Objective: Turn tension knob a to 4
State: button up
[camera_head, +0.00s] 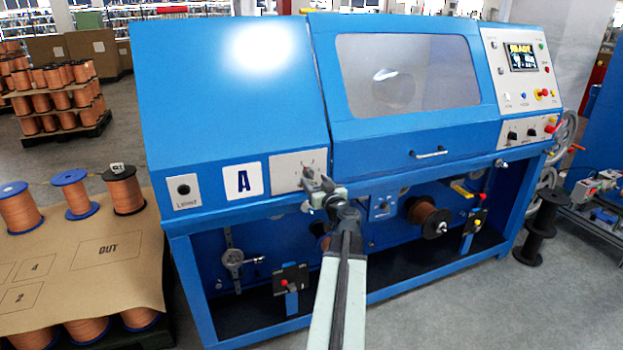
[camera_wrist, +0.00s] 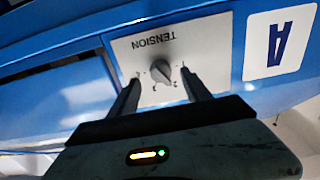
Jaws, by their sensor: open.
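The tension knob (camera_wrist: 161,71) is a small grey dial on a white plate (camera_wrist: 214,50) marked TENSION, which appears upside down in the wrist view. The plate also shows in the head view (camera_head: 287,172), just right of the blue "A" label (camera_head: 243,181) on the blue machine. My gripper (camera_wrist: 159,76) is open. Its two dark fingers stand on either side of the knob, with gaps visible. Scale marks surround the knob, but its pointer setting is too small to read. In the head view my gripper (camera_head: 322,188) covers part of the plate and knob.
A "Light" switch plate (camera_head: 184,191) is left of the "A" label. A door handle (camera_head: 431,154) sticks out to the right. Below the panel are a copper spool (camera_head: 427,218) and a red-knobbed bracket (camera_head: 291,280). A spool pallet (camera_head: 90,260) stands at left.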

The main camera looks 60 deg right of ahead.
aim_at(311, 176)
jog(key=x, duration=0.3)
jog(key=shift+w+d, duration=0.2)
jog(key=shift+w, duration=0.1)
grip_shut()
jog(key=shift+m, duration=0.3)
jog(key=m, duration=0.5)
jog(key=shift+a, duration=0.1)
jog(key=m, duration=0.6)
jog(key=shift+m, duration=0.4)
jog(key=m, duration=0.6)
jog(key=shift+r, duration=0.1)
jog(key=m, duration=0.5)
jog(key=shift+m, duration=0.4)
